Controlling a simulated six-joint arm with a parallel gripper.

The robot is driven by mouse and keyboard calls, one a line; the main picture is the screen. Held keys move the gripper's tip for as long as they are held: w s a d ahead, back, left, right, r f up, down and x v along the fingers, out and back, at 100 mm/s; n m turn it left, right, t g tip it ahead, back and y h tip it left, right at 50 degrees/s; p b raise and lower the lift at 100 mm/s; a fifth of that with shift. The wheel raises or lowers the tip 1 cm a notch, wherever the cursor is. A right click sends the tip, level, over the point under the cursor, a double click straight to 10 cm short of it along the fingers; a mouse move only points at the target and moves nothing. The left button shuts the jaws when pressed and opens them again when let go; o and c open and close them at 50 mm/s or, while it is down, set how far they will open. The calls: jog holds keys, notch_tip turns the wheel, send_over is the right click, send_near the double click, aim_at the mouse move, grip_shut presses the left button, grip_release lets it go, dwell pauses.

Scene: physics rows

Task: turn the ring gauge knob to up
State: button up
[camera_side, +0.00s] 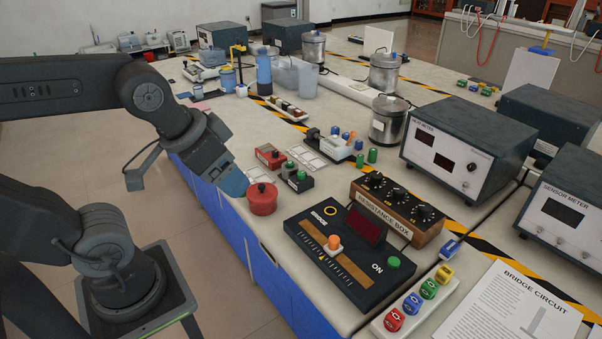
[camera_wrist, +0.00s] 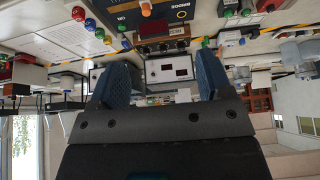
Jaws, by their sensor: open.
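No knob is clearly labelled as a ring gauge, so I cannot tell which one it is. The brown resistance box (camera_side: 395,209) carries a row of 3 black knobs, with the middle knob (camera_side: 399,195) among them; their pointing directions are too small to read. The black bridge box (camera_side: 300,235) has a yellow ring mark (camera_side: 330,211), an orange slider knob (camera_side: 334,242) and a green button (camera_side: 393,262). A round red pot with a small knob (camera_side: 262,199) stands left of it. My gripper (camera_side: 232,183) is open and empty above and left of that pot; its spread blue fingers show in the wrist view (camera_wrist: 162,78).
Red and green push-button boxes (camera_side: 285,169) stand behind the pot. The grey meter (camera_side: 450,142) stands behind the resistance box. Several coloured plugs (camera_side: 411,304) and a printed sheet (camera_side: 505,305) lie at the front right. Open space lies above the bridge box.

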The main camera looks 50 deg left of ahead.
jog(key=shift+c, duration=0.7)
jog(key=shift+w+a+r, duration=0.15)
jog(key=shift+w+r, duration=0.05)
jog(key=shift+w, duration=0.15)
jog(key=shift+c, duration=0.7)
jog(key=w+n, duration=0.1)
jog(key=w, duration=0.1)
jog(key=w+a+r+n, duration=0.1)
jog(key=w+n, duration=0.1)
jog(key=w+a+r+n+g, duration=0.1)
jog(key=w, duration=0.2)
jog(key=shift+a+n, duration=0.15)
jog(key=shift+n, duration=0.25)
jog(key=shift+c, duration=0.4)
jog(key=n+g, duration=0.5)
jog(key=n, duration=1.3)
send_over(301, 173)
notch_tip(301, 173, down, 16)
jog(key=r, duration=0.1)
notch_tip(301, 173, down, 14)
jog(key=shift+w+r, duration=0.1)
jog(key=shift+r, duration=0.15)
jog(key=c, duration=0.9)
